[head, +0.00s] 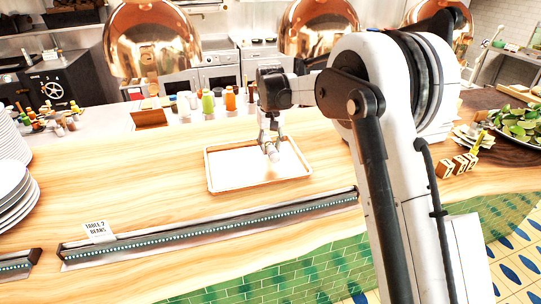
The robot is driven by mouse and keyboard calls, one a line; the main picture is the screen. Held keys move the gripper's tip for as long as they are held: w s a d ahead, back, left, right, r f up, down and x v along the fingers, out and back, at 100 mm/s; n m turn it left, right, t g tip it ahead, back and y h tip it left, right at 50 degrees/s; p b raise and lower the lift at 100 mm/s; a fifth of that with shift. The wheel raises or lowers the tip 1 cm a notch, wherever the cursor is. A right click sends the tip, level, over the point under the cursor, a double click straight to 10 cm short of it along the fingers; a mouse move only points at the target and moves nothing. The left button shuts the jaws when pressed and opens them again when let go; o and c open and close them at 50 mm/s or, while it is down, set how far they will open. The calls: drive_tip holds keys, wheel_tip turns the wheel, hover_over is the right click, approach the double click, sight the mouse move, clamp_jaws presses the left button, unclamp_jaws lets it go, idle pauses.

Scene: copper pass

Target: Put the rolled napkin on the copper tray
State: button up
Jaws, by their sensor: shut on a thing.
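The copper tray (222,189) lies flat on the wooden counter near the middle of the head view. It is shallow and rectangular, with a copper-coloured rim and a pale, bright inside. My gripper (270,146) points down over the right half of the tray. It is shut on the rolled napkin (272,154), a small pale roll at the fingertips. The napkin's outline is small and partly hidden by the fingers. I cannot tell whether it touches the tray floor or hangs just above it.
A card reading "TABLE 7 BEANS" (97,230) stands at the front left beside a long dark rail (200,235). White plates (15,190) are stacked at the left edge. Bottles (208,102) stand behind the tray. Copper lamps (152,40) hang above. Bare counter lies left of the tray.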

drive_tip(key=shift+w+f, duration=0.25)
drive_tip(key=shift+f+p, duration=0.45)
drive_tip(key=shift+f, duration=1.45)
drive_tip(key=shift+f, duration=0.15)
drive_tip(key=o, duration=1.1)
